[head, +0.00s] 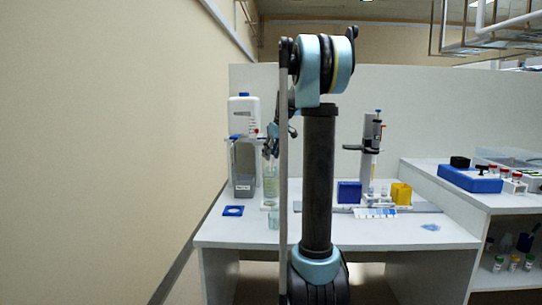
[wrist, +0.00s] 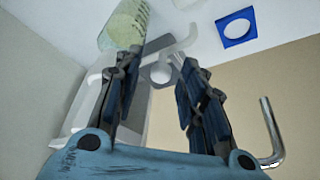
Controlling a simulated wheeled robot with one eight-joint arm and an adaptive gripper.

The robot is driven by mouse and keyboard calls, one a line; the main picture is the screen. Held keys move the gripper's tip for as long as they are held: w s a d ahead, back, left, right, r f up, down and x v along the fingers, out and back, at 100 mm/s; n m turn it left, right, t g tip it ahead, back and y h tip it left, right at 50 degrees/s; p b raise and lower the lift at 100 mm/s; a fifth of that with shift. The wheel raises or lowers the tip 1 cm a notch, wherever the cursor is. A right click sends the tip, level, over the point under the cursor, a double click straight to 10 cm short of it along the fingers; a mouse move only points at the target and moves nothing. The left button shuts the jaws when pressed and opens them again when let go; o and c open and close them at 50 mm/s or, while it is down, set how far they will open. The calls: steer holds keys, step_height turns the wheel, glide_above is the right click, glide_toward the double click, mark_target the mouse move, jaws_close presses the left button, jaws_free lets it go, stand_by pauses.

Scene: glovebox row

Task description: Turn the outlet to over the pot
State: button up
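My gripper (wrist: 160,66) is open, with a gap between its dark fingers. A white part with a pale arm (wrist: 160,72) shows behind and between the fingertips; I cannot tell whether they touch it. A bent metal tube (wrist: 270,130) stands to the right of the fingers, apart from them. I cannot tell which part is the outlet. A clear greenish cylinder (wrist: 124,24) is at the upper left; in the head view it (head: 270,187) stands on the bench below my gripper (head: 272,146). A small clear cup (head: 273,221) stands in front of it. Which one is the pot is unclear.
A white bottle (head: 244,116) stands above a grey container (head: 243,187) at the bench's left. A blue square with a round centre (head: 233,211) lies in front. Blue (head: 348,192) and yellow (head: 401,193) boxes stand right of my arm. The left wall is close.

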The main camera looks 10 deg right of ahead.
jaws_close()
steer(key=shift+d, duration=0.1)
